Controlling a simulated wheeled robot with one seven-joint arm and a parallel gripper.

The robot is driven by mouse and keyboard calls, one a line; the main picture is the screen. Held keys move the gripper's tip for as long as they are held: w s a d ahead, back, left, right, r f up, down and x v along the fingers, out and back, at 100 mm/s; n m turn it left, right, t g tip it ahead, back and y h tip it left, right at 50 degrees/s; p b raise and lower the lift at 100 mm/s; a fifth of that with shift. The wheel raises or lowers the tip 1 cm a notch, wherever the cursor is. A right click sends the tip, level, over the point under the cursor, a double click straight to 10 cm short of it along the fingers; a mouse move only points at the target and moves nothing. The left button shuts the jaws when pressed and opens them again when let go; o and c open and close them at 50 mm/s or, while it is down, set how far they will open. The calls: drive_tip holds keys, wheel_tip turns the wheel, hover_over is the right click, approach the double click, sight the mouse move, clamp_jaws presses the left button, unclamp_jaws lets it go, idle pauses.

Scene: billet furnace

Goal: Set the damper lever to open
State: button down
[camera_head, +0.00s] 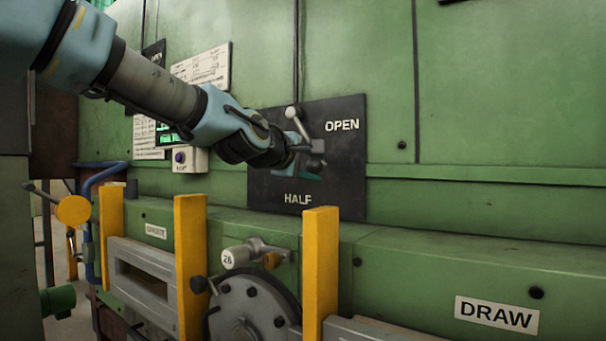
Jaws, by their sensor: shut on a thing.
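The damper plate (345,185) is a black panel on the green furnace wall, with OPEN at its upper right and HALF at its lower middle. The damper lever (296,121) is a light grey bar with a rounded end, left of the OPEN label and above HALF. My gripper (308,154) reaches in from the upper left and is shut on the lever in front of the plate. The jaws and my wrist hide part of the lever and the plate's left side, so the exact grip is hard to see.
Yellow posts (320,265) and a round grey flange (255,305) stand below the plate. A small box with a purple button (180,157) and white notices (203,68) are on the wall at left. The wall right of the plate is mostly clear.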

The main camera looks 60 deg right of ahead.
drive_tip(key=shift+s+r+n+g, duration=0.3)
drive_tip(key=shift+s+r+n, duration=0.15)
drive_tip(key=shift+s, duration=0.2)
drive_tip(key=shift+r, duration=0.1)
drive_tip(key=shift+c, duration=1.9)
unclamp_jaws()
drive_tip(key=shift+w+a, duration=0.1)
